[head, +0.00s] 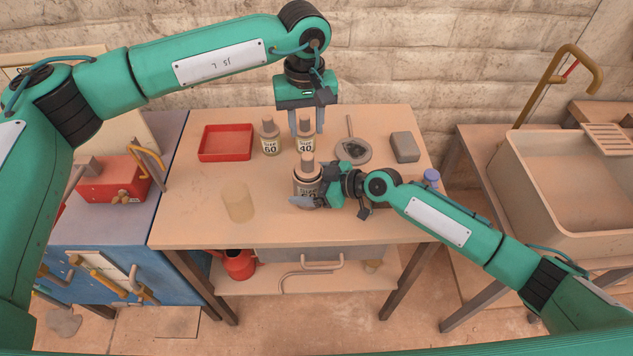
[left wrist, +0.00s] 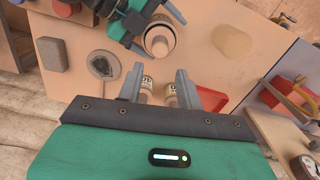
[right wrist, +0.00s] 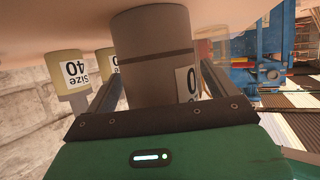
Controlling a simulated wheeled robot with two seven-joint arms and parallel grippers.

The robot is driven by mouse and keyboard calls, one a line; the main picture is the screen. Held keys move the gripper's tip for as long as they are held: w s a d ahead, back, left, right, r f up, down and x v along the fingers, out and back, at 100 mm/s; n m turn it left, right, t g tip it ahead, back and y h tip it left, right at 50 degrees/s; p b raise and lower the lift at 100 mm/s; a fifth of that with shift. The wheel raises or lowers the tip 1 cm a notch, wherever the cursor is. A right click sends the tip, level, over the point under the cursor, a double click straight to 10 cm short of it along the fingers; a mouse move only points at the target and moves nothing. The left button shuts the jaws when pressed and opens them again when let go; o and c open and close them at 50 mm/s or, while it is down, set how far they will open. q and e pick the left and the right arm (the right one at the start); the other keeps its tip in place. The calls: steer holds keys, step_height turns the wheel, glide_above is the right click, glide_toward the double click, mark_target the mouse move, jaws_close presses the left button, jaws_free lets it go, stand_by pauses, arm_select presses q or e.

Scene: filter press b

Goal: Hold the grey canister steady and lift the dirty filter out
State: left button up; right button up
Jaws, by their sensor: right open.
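The grey canister (head: 308,190) stands on the table with a number label on its side, partly hidden by my right gripper. The brown filter (head: 307,165) sticks up out of its top; its round end shows in the left wrist view (left wrist: 159,41). My right gripper (head: 318,198) is open, its fingers on either side of the canister; the canister fills the gap in the right wrist view (right wrist: 155,70). I cannot tell whether they touch it. My left gripper (head: 306,131) is open and empty, pointing down behind the filter, near the Size 40 jar (head: 305,146).
A Size 50 jar (head: 269,145) and a red tray (head: 225,142) stand at the back left. A round grey dish (head: 353,151) and a grey block (head: 404,147) are at the back right.

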mark_target(307, 155)
steer(key=c, duration=1.3)
arm_select(q)
steer(key=o, duration=0.3)
steer(key=shift+o, duration=0.2)
step_height(307, 155, up, 2)
steer(key=shift+n, duration=0.7)
step_height(307, 155, down, 12)
steer(key=shift+r, duration=0.1)
steer(key=c, duration=1.1)
